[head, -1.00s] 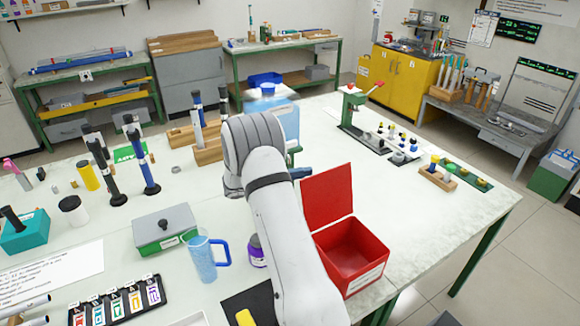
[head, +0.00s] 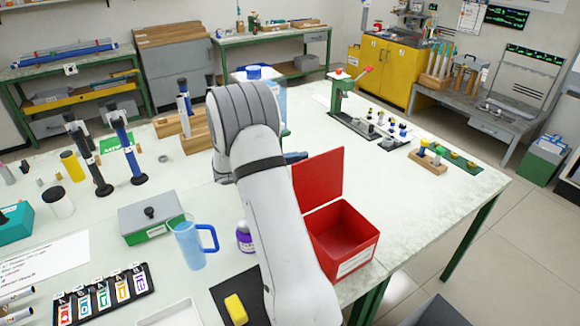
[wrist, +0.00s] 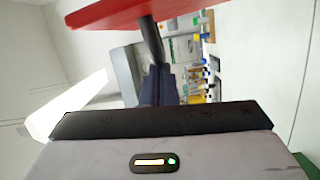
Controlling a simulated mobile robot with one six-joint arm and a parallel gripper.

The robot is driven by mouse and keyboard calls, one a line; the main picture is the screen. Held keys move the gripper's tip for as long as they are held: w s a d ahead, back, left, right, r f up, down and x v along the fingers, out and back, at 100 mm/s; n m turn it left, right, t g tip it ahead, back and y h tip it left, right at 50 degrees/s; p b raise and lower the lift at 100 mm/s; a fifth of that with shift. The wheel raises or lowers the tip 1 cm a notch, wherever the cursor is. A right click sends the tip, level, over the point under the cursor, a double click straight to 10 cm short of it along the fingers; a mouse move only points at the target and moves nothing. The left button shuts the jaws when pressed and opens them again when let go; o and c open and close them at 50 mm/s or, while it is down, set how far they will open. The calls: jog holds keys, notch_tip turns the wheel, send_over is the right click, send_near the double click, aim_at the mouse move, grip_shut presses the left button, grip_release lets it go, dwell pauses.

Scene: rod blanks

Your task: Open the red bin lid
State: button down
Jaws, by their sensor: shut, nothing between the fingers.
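The red bin (head: 345,238) stands near the front edge of the white table, right of my arm. Its red lid (head: 320,178) is raised, standing steeply at the bin's left-back side, and the empty-looking inside shows. In the wrist view the red lid (wrist: 135,12) crosses the top, with a dark bar running down from it. My gripper (wrist: 158,85) shows there as dark blue fingers, shut and empty, below the lid. In the head view my arm hides most of the gripper; a small dark blue part shows beside the lid. I cannot tell whether it touches the lid.
A blue mug (head: 190,243), a purple-labelled jar (head: 245,238) and a grey box (head: 150,215) stand left of my arm. A green press (head: 343,95) and a block with small parts (head: 430,160) are behind the bin. The table right of the bin is clear.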

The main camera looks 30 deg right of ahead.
jog(key=shift+s+a+r+m+b, duration=0.15)
jog(key=shift+s+r+m+b, duration=0.15)
jog(key=shift+s+b, duration=0.1)
